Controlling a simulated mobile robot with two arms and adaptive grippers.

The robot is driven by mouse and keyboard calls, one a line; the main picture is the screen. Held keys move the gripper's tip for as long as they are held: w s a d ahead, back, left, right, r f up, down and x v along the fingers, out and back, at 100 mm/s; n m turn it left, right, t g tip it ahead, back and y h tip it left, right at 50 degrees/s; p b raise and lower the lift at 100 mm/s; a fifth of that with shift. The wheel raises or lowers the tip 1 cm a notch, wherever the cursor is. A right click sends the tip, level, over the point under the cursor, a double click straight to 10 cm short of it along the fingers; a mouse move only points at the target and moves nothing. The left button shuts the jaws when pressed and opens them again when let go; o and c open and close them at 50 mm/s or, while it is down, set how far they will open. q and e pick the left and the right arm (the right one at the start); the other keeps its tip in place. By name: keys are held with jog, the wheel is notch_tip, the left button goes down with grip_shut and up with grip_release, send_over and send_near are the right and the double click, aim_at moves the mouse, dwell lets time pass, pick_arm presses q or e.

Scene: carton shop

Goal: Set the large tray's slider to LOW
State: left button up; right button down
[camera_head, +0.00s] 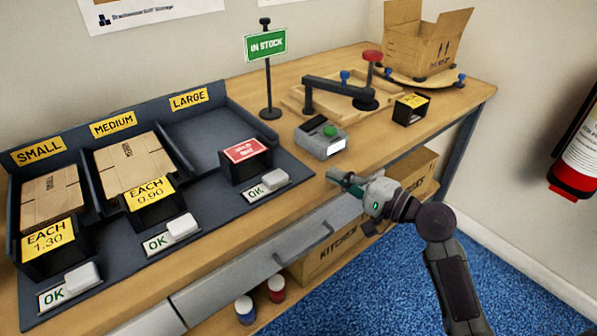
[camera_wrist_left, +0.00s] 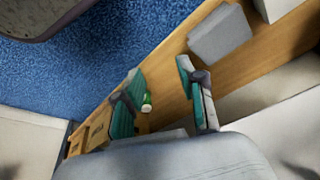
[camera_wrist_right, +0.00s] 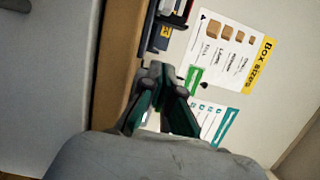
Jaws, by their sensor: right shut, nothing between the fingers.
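The dark large tray (camera_head: 200,140) is the rightmost compartment of the rack, under the yellow LARGE label (camera_head: 188,99). It looks empty, and a red card (camera_head: 246,150) stands at its front. In front of that card is its slider (camera_head: 274,180), a white block at the right end of its plate, with OK showing on the left; whatever is under the block is hidden. My right gripper (camera_head: 340,180) is shut and empty, to the right of the slider and apart from it. It also shows in the right wrist view (camera_wrist_right: 165,88). My left gripper (camera_wrist_left: 163,88) is open and empty.
The small slider (camera_head: 83,276) and medium slider (camera_head: 184,227) also show OK. Bare wood lies along the front edge.

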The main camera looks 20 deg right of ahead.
aim_at(275, 184)
jog(key=x, duration=0.6)
jog(key=a, duration=0.3)
jog(key=shift+s+a, duration=0.15)
jog(key=shift+s, duration=0.15)
jog(key=shift+s+a, duration=0.15)
jog(key=shift+a, duration=0.3)
pick_arm(q)
jog(key=shift+r, duration=0.1)
pick_arm(e)
jog(key=a+p, duration=0.1)
jog(key=s+a+p, duration=0.1)
jog(key=a, duration=0.1)
jog(key=s+a+p, duration=0.1)
jog(key=a, duration=0.1)
pick_arm(q)
jog(key=s+x, duration=0.2)
jog(key=x, duration=0.9)
jog(key=shift+d+f+g, duration=0.15)
jog(key=shift+f+g, duration=0.25)
jog(key=shift+f, duration=0.25)
pick_arm(e)
jog(key=shift+a, duration=0.1)
pick_arm(q)
jog(key=shift+w, duration=0.1)
pick_arm(e)
jog(key=shift+f, duration=0.1)
